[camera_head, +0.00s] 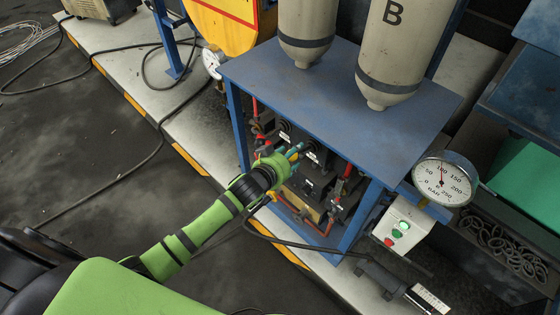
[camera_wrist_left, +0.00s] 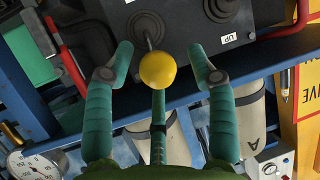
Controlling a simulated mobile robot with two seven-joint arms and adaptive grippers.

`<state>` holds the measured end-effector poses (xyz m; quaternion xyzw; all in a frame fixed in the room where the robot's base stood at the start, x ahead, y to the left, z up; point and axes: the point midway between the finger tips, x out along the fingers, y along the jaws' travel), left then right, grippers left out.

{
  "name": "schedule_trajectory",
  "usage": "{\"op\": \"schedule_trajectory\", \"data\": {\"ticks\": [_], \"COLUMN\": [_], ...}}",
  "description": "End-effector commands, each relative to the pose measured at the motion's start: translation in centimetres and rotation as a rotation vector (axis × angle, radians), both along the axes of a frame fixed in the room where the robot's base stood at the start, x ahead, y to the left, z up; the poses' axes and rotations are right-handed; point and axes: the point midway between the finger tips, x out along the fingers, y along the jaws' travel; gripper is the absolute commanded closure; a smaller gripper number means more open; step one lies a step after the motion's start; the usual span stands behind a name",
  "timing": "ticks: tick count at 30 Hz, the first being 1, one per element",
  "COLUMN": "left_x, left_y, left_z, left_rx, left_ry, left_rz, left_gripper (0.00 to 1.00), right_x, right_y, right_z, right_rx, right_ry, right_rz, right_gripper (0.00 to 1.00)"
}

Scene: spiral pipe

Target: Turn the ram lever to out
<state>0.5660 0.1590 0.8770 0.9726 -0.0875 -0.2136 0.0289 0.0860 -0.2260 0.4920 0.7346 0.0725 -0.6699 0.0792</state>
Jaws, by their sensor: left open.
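The lever with a yellow ball knob (camera_wrist_left: 158,70) shows in the left wrist view. Its thin rod runs to a round dark boot (camera_wrist_left: 146,28) on a dark valve block. My left gripper (camera_wrist_left: 161,50) is open, with teal fingers on both sides of the knob and a third finger below it in the picture. Gaps show between the knob and the two side fingers; contact with the third cannot be told. In the head view, my left gripper (camera_head: 295,153) reaches into the valve area under the blue bench, and the knob is not clearly visible. My right gripper is not in view.
The blue bench (camera_head: 330,85) carries two cylinders, with posts close around my left arm. Red-handled valves (camera_head: 344,183) and hoses are beside the gripper. A pressure gauge (camera_head: 445,180) and a button box (camera_head: 400,228) with a lit green button stand to the right.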

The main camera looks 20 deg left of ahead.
Motion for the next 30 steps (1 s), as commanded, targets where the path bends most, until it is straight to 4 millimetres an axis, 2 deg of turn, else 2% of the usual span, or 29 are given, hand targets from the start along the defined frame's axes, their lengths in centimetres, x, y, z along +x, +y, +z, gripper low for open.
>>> {"op": "schedule_trajectory", "data": {"ticks": [9,15,21,30], "left_x": [-5.5,-8.3,-9.5,-9.6], "left_y": [1.1,1.7,2.0,2.0], "left_z": [2.5,3.9,4.6,4.6], "left_rx": [0.000,0.000,0.000,0.001], "left_ry": [0.000,-0.003,-0.004,-0.005], "left_rz": [-0.001,-0.001,0.000,0.000], "left_gripper": [0.43,0.43,0.43,0.43], "right_x": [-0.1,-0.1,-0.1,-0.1], "right_y": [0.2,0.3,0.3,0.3], "right_z": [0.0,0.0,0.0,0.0], "right_rx": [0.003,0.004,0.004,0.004], "right_ry": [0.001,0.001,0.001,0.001], "right_rz": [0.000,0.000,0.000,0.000], "right_gripper": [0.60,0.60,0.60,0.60]}}
